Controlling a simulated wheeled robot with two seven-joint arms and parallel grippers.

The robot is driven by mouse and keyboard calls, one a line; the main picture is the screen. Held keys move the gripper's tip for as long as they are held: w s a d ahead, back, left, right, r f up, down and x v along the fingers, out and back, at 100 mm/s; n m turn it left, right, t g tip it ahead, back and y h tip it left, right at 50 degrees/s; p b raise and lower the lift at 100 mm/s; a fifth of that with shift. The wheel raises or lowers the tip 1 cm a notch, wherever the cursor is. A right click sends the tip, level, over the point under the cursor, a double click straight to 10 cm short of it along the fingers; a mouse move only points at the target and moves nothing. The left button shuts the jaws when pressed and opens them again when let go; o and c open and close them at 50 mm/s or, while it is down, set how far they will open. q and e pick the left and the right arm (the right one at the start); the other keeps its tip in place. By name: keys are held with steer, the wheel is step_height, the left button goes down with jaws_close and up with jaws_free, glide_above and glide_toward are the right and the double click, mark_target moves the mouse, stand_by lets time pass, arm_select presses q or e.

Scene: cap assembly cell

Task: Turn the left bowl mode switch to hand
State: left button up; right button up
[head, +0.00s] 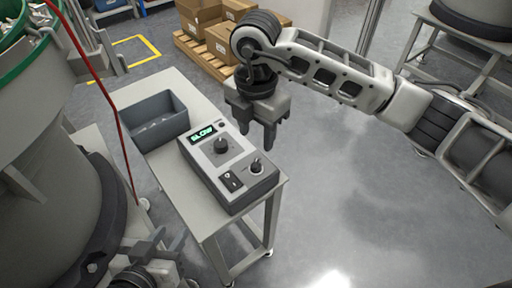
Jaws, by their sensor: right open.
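A grey control box (226,182) lies on a small table. Which one is the mode switch cannot be read. The grey left bowl (50,130) with a green rim stands at the left. My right gripper (258,139) points down, open and empty, just behind and right of the box, apart from it. My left gripper (160,246) is low at the bottom left; its jaw state is unclear.
A dark grey bin (155,122) stands on the table (190,209) behind the box. A red cable (104,88) hangs beside the bowl. Cardboard boxes (222,38) sit on a pallet at the back. The floor right of the table is clear.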

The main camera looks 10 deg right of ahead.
step_height(320, 180, up, 6)
steer(key=shift+r, duration=0.25)
stand_by(0.4)
